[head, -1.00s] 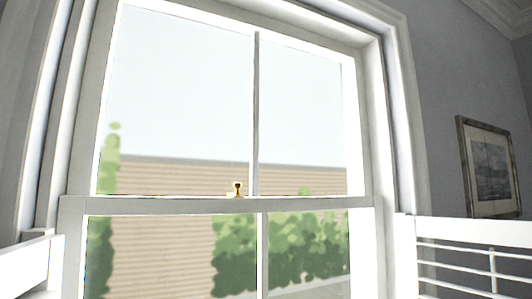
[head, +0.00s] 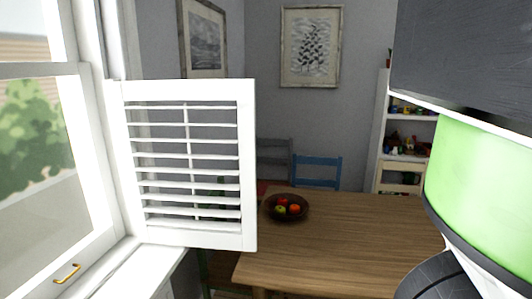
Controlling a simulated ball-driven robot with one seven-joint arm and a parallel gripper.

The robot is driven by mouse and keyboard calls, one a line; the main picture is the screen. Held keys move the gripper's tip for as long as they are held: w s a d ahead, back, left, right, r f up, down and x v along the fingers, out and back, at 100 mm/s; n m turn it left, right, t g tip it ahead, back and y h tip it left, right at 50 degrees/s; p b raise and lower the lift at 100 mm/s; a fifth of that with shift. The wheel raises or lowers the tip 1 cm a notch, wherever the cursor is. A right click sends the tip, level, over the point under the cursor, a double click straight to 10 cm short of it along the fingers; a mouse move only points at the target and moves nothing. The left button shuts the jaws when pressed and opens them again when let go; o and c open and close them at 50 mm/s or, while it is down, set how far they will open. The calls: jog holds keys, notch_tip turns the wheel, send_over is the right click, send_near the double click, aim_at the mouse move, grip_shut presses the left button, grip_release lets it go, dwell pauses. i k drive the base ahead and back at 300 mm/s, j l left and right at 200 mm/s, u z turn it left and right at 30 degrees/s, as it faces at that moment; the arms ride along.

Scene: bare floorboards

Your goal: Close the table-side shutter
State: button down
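The table-side shutter (head: 247,165) is a white louvred panel in the left half of the head view. It stands swung open from the right side of the window frame (head: 110,130), out into the room near the wooden table (head: 340,235). Its slats are tilted so that the room shows between them. My gripper is not in view. A dark and green part of my own body fills the right edge and hides what lies behind it.
A blue chair (head: 317,171) stands behind the table. A shelf (head: 404,150) with small items is at the back right. A brass handle (head: 67,273) is on the lower sash.

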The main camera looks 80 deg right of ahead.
aim_at(209, 234)
jog(key=k+l+z, duration=0.15)
jog(key=z, duration=0.25)
jog(key=k+l+z, duration=0.1)
jog(key=l+z, duration=0.35)
